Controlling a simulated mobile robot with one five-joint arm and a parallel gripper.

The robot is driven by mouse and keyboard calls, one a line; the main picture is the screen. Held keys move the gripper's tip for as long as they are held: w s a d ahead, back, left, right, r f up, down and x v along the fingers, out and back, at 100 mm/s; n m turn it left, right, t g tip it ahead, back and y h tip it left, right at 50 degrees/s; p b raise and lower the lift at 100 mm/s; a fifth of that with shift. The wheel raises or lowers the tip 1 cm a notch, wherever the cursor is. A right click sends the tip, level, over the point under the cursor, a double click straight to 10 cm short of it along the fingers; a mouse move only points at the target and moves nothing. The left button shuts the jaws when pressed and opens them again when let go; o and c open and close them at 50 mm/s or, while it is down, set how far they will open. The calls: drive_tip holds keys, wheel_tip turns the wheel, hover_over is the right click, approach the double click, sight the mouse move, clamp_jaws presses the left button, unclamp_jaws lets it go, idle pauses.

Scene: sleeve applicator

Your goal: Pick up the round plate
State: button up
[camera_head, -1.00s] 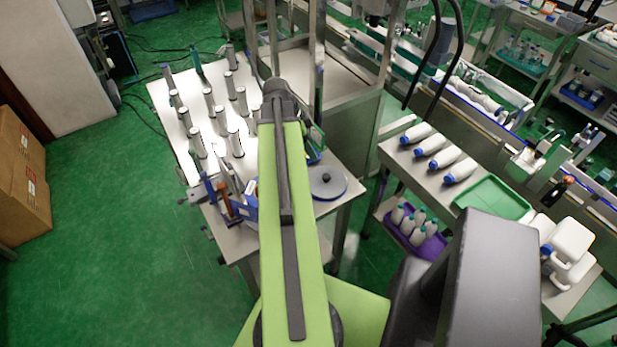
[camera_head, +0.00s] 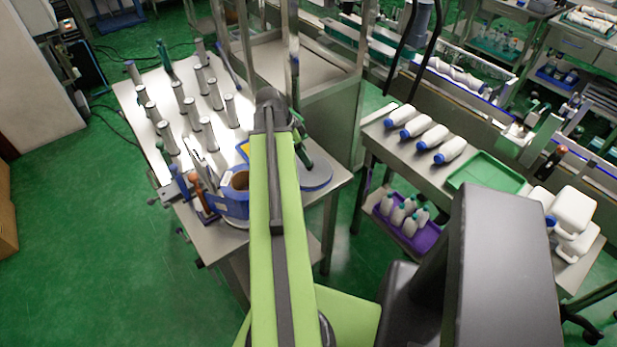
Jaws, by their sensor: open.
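The round plate (camera_head: 318,180) is a flat blue-grey disc lying on the near right corner of the left metal table. Its left side is hidden behind my green arm, and its knob is not visible. My gripper (camera_head: 305,158) shows as a dark green part just right of the arm's end, over the far left part of the plate. It is open and holds nothing that I can see. I cannot tell its height above the plate, or whether it touches it.
A blue round holder (camera_head: 230,197) with a brown inside stands left of my arm. Several grey upright posts (camera_head: 205,130) fill the table's left part. A right bench carries white bottles (camera_head: 433,137) and a green tray (camera_head: 487,172). A metal frame (camera_head: 322,85) rises behind.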

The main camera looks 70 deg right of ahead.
drive_tip(key=b+x, duration=0.5)
drive_tip(key=shift+w+a+f, duration=0.15)
drive_tip(key=shift+f, duration=0.1)
drive_tip(key=shift+r, duration=0.15)
drive_tip(key=shift+c, duration=0.2)
clamp_jaws()
